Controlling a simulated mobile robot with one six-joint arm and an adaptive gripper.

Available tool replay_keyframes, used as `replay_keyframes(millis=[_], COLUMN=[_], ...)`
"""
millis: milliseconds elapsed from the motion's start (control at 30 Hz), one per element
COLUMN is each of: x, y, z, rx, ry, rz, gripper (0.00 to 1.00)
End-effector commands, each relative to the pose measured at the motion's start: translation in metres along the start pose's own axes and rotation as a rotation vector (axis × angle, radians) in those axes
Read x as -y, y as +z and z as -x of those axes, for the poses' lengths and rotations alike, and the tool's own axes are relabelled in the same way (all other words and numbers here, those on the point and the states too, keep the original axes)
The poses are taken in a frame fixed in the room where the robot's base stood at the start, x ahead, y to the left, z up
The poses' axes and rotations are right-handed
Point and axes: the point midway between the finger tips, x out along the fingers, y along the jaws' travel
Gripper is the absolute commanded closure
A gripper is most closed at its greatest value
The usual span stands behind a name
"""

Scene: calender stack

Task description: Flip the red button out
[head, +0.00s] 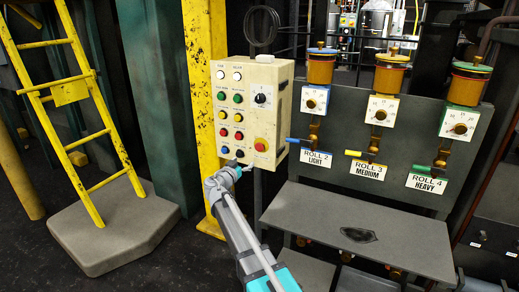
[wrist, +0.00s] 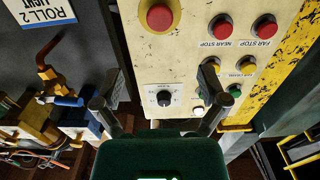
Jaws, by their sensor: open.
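A cream control box (head: 245,80) carries a large red mushroom button (head: 261,145) on a yellow surround at its lower right. In the wrist view, which is upside down, the large red button (wrist: 160,18) is at the top edge, partly cut off. Two smaller red buttons, near stop (wrist: 222,27) and far stop (wrist: 265,27), sit to its right there. My gripper (wrist: 163,82) is open and empty, fingers apart around the black selector knob (wrist: 164,98) in the picture; contact cannot be told. In the head view, my gripper (head: 238,170) is just below the box's lower edge.
White, green, yellow and dark buttons fill the box's left side. A yellow post (head: 203,95) stands left of the box. To the right, a grey panel holds several valves with gauges and labels, including Roll 2 (head: 317,158), above a grey shelf (head: 350,225).

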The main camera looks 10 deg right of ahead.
Motion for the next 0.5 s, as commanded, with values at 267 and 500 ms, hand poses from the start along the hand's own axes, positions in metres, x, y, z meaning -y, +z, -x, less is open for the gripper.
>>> replay_keyframes(millis=[267, 500], x=[0.0, 0.001], y=[0.0, 0.0], z=[-0.014, -0.044], rx=[0.001, 0.001], ry=[0.002, 0.003], rz=[0.0, 0.001], gripper=[0.07, 0.07])
